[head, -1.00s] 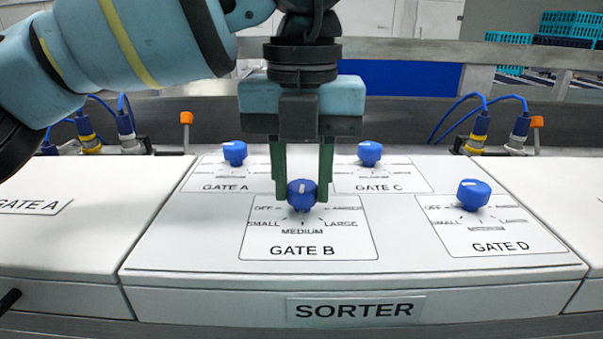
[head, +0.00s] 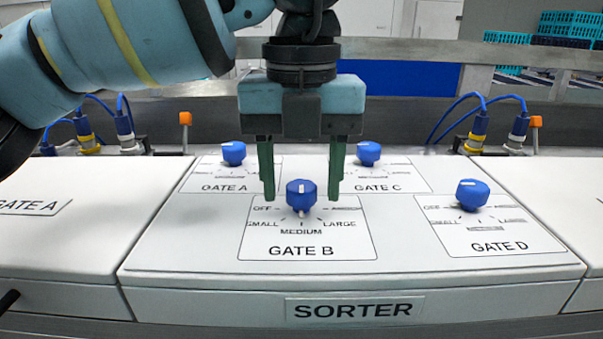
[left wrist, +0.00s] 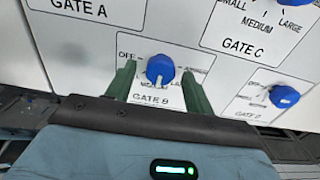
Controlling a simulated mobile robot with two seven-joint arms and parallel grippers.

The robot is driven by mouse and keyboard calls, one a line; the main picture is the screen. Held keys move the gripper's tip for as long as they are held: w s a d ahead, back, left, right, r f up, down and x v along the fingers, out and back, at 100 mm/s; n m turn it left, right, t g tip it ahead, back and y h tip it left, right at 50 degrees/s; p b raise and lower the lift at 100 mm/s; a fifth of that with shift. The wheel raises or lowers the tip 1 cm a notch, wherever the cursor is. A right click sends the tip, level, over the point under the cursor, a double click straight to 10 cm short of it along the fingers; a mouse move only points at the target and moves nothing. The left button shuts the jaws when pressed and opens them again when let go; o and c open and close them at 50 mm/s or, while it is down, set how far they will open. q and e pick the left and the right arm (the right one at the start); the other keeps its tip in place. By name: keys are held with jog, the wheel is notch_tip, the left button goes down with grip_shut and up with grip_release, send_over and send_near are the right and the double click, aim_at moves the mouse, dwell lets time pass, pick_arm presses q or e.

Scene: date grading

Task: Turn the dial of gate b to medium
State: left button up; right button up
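The blue gate B dial (head: 301,193) stands on its label plate (head: 260,238) on the white sorter panel. Its white pointer tip is at the bottom, toward the word MEDIUM. The dial also shows in the left wrist view (left wrist: 160,69), its white mark again toward MEDIUM. My left gripper (head: 302,198) is open, with one green finger on each side of the dial and a clear gap to it on both sides. In the left wrist view the fingers (left wrist: 158,85) are also spread apart around the dial. My right gripper is in neither view.
Blue dials of gate A (head: 233,153), gate C (head: 369,153) and gate D (head: 472,194) stand nearby on the panel. Connectors with blue cables (head: 480,125) rise behind it on both sides. The panel front near the SORTER label (head: 355,309) is clear.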

aim_at(302, 187)
pick_arm(q)
jog(key=shift+r, duration=3.95)
jog(key=shift+f, duration=0.1)
